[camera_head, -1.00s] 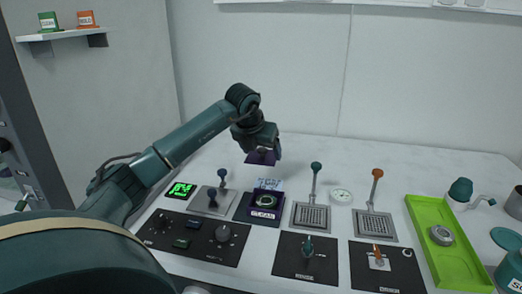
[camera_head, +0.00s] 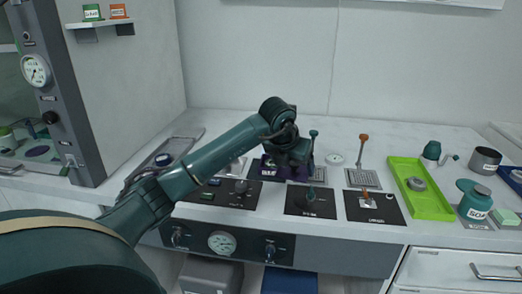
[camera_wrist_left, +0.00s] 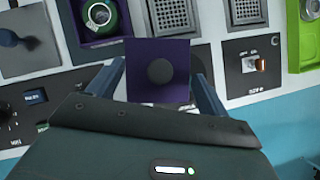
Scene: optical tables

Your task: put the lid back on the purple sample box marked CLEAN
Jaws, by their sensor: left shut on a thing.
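The purple sample box (camera_head: 268,170) stands on the table, partly hidden by my left gripper in the head view. In the left wrist view the box (camera_wrist_left: 84,36) is open at the upper left, with a green-rimmed round item (camera_wrist_left: 100,15) inside. My left gripper (camera_head: 292,160) is shut on the purple square lid, low beside the box. In the left wrist view the lid (camera_wrist_left: 140,88) lies between the fingers (camera_wrist_left: 158,70), its dark round knob facing the camera. The lid is apart from the box in that picture, to its lower right. My right gripper is not in view.
Black control panels (camera_head: 311,201) line the table's front. A bright green tray (camera_head: 433,203) lies to the right. The table behind is mostly clear.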

